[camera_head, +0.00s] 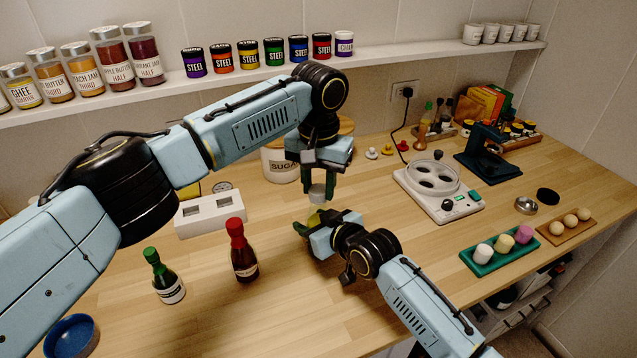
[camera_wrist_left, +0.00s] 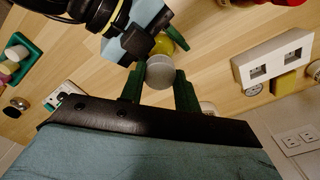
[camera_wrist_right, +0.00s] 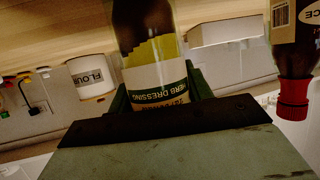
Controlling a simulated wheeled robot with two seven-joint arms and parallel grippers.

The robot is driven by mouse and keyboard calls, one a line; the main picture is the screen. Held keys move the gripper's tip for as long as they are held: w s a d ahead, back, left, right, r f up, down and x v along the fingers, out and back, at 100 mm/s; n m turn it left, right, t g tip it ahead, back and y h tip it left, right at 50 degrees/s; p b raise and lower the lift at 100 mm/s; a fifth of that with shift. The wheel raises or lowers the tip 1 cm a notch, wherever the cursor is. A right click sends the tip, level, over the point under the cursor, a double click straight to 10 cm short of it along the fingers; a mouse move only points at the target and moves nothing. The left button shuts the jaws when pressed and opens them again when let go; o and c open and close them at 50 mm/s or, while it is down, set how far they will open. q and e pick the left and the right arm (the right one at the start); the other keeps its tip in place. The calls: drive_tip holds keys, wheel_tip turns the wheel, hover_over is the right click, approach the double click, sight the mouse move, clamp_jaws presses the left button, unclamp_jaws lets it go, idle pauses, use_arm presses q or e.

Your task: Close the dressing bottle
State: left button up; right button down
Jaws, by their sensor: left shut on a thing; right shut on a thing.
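The dressing bottle (camera_wrist_right: 158,78) has a white label reading "HERB DRESSING" and yellowish contents; the right wrist view shows it inverted. My right gripper (camera_head: 322,222) is shut on its body low over the counter. In the head view only a yellow-green bit of the bottle (camera_head: 314,217) shows; the gripper hides the rest. A grey round cap (camera_head: 317,192) is between the fingertips of my left gripper (camera_head: 317,180), right above the bottle. The cap also shows in the left wrist view (camera_wrist_left: 160,72), overlapping the yellow bottle. I cannot tell whether cap and bottle neck touch.
A red-capped bottle (camera_head: 243,252) and a green-capped bottle (camera_head: 165,277) stand left of my right gripper. A white hotplate-like device (camera_head: 437,190) stands to the right.

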use_arm(q)
drive_tip(key=o, duration=1.1)
drive_tip(key=shift+o, duration=0.2)
wheel_tip(320, 180, up, 12)
use_arm(e)
drive_tip(key=c, duration=0.6)
unclamp_jaws()
drive_tip(key=shift+o, duration=0.2)
